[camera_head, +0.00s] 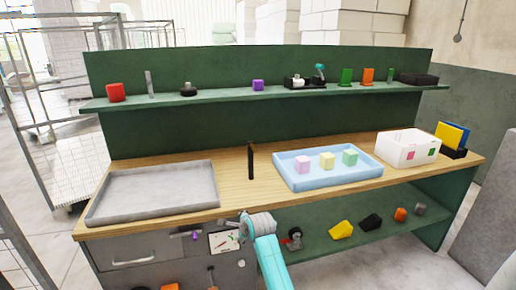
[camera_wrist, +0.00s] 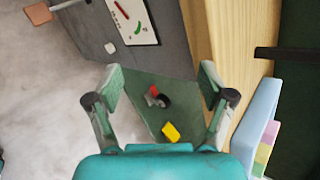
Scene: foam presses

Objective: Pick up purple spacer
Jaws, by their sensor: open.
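A purple block (camera_head: 257,85) stands on the upper green shelf, left of the middle. A pale lilac-pink cube (camera_head: 302,163) sits in the blue tray (camera_head: 331,181), left of a yellow cube (camera_head: 327,160) and a green cube (camera_head: 350,157). I cannot tell which of the purple-toned blocks is the spacer. In the wrist view, the blue tray (camera_wrist: 262,100) and the lilac-pink cube (camera_wrist: 269,135) show at the right edge. My gripper (camera_wrist: 160,78) is open and empty, in front of the bench and apart from these blocks.
A grey tray (camera_head: 153,190) lies on the bench's left; a black upright divider (camera_head: 250,160) stands mid-bench. A white box (camera_head: 408,148) is at right. The upper shelf (camera_head: 220,94) holds several small items. The lower shelf (camera_head: 350,245) holds several blocks.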

